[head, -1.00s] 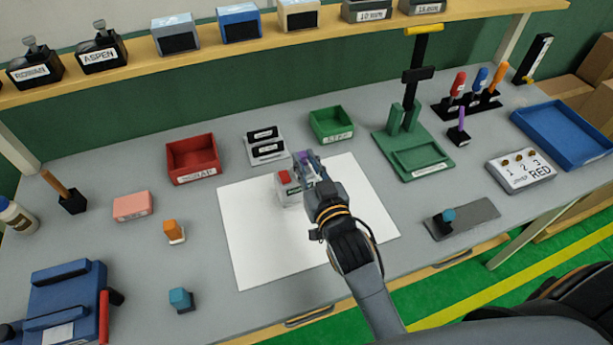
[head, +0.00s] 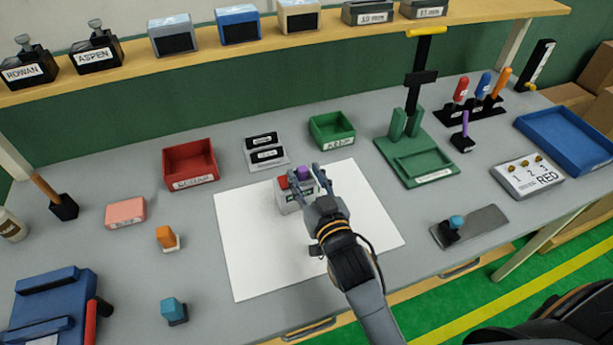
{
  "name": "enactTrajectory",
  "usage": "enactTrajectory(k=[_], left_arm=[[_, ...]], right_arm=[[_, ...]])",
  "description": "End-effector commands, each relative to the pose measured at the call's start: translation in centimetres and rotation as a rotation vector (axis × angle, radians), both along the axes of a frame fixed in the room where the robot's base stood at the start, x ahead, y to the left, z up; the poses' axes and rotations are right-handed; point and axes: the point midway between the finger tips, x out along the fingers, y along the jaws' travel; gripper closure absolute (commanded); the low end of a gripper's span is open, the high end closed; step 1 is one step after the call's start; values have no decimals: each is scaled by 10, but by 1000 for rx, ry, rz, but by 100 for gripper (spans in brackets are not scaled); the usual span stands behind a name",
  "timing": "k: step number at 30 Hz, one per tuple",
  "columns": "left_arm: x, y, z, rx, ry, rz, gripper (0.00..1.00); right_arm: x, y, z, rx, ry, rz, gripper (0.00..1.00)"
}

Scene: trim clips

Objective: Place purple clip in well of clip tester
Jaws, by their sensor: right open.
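The clip tester (head: 290,202) is a small light grey box with a red part on its top left, standing on the white sheet. The purple clip (head: 304,174) sits at the tester's top right, beside the red part. Whether it is fully seated in the well is too small to tell. My right gripper (head: 305,176) is open, with its fingers apart just over and around the tester's top near the clip. The fingers partly hide the tester's right side. My left gripper is not in view.
The white sheet (head: 247,254) lies mid-table with free room around the tester. Behind it stand a red bin (head: 190,165), a black-and-white two-slot block (head: 265,152) and a green bin (head: 332,130). A green press stand (head: 424,165) is to the right. Orange and teal clips stand at left.

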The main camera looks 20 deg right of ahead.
Motion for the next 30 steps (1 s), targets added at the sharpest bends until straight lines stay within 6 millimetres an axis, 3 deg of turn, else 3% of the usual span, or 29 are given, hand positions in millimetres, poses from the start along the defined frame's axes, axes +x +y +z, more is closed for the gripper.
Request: enactTrajectory(k=[5,21,30], left_arm=[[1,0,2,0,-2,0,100],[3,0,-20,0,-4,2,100],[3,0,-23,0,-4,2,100]], right_arm=[[-1,0,4,0,0,0,59],[-99,-4,5,0,4,0,59],[-119,-5,9,-1,0,0,59]])
